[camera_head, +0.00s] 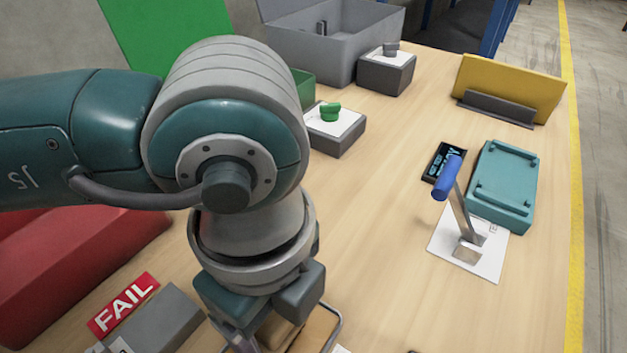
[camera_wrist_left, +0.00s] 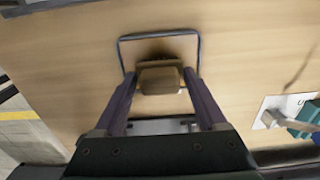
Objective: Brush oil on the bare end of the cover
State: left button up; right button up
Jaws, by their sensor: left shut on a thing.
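My left gripper (camera_wrist_left: 160,80) is at the lower edge of the head view, mostly hidden by my own arm. In the left wrist view its two dark purple fingers are on either side of a brown block-shaped piece (camera_wrist_left: 159,79), shut on it. This may be the brush's handle; no bristles show. A grey wire loop (camera_wrist_left: 158,34) surrounds the fingertips and the piece. I cannot pick out the cover or its bare end for sure. My right gripper is not in view.
A blue-handled device (camera_head: 447,178) stands on a white sheet beside a teal block (camera_head: 503,185). Small stands hold a green piece (camera_head: 330,111) and a grey piece (camera_head: 391,48). A red bin (camera_head: 60,265) and FAIL sign (camera_head: 124,303) are at left. The middle table is clear.

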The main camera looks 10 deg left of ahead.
aim_at(276, 316)
pick_arm(q)
jog(key=shift+f+b, duration=0.35)
jog(key=shift+f, duration=0.15)
dwell(0.3)
jog(key=shift+f, duration=0.1)
dwell(1.1)
notch_tip(276, 316, up, 7)
jog(key=p, duration=0.7)
jog(key=shift+p, duration=0.35)
